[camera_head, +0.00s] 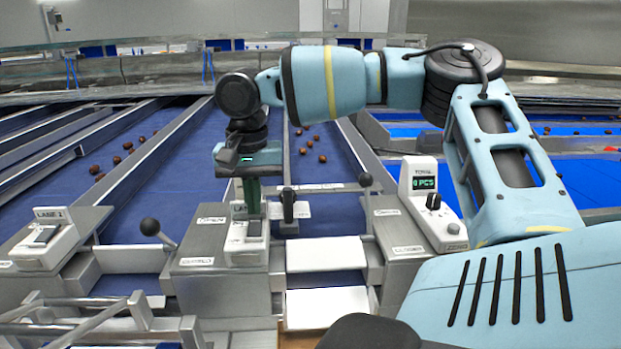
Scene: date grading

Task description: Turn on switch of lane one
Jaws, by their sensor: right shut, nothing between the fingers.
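A white switch box (42,246) with a grey rocker stands on the left metal housing; its label starts with LA and the digit is too small to be sure of. A second white switch box (237,245) stands on the middle housing, its label partly hidden by my gripper. My right gripper (253,212) points straight down over this middle box, shut and empty, its fingertips at or just above the rocker. I cannot tell whether they touch. The rocker's upper part is hidden behind the fingers. My left gripper is out of view.
Black-knobbed levers (150,227) stand beside the boxes, one close to the right of my gripper. A counter box (421,187) reading 0 PCS stands on the right. Blue belts (180,195) carry several brown dates. Metal rails fill the front left.

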